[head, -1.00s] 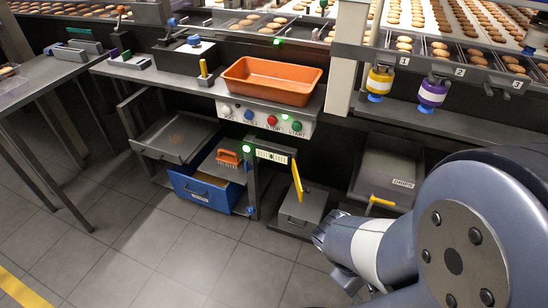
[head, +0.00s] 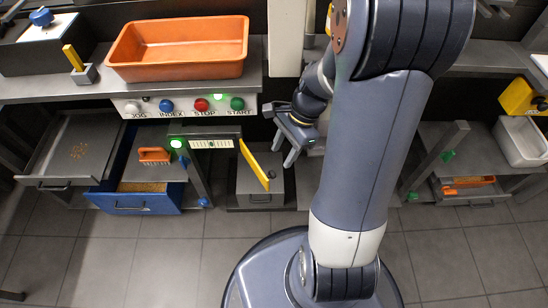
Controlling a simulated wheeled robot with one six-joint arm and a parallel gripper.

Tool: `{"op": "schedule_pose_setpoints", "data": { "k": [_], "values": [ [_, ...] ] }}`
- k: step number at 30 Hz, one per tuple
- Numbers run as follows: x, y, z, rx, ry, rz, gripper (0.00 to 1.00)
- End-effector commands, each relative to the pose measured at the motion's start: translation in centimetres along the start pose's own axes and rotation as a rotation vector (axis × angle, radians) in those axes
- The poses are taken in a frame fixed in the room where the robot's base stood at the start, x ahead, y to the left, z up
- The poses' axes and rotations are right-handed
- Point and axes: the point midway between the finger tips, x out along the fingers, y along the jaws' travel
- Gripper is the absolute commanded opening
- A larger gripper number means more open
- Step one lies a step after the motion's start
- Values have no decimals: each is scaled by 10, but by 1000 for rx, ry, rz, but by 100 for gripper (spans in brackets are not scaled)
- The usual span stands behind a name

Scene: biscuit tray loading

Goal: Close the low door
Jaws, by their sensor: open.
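The low door (head: 255,165) is a narrow yellow panel below the button panel. It stands open, swung out toward me and seen nearly edge-on, with a small dark knob near its lower free end. A grey box with a handle (head: 260,187) is behind and below it. My gripper (head: 299,157) is open and empty, to the right of the door, with its fingers pointing down. In the picture a gap shows between the fingers and the door; their difference in depth is hard to tell.
A blue drawer (head: 133,203) is pulled out at the left, near an orange brush (head: 154,155). A grey tray (head: 70,150) is further left. Above are the button panel (head: 185,106) and an orange bin (head: 180,72). The floor in front is clear.

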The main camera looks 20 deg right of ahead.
Motion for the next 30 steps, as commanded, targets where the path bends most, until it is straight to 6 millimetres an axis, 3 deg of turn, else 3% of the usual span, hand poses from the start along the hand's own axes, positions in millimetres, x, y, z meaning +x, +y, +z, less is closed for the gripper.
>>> {"op": "schedule_pose_setpoints", "data": {
  "k": [13, 25, 30],
  "values": [
    [65, 1, 0, -3, 0, 3, 44],
    [71, 1, 0, -4, 1, 2, 44],
    [71, 1, 0, -4, 1, 2, 30]
  ]
}}
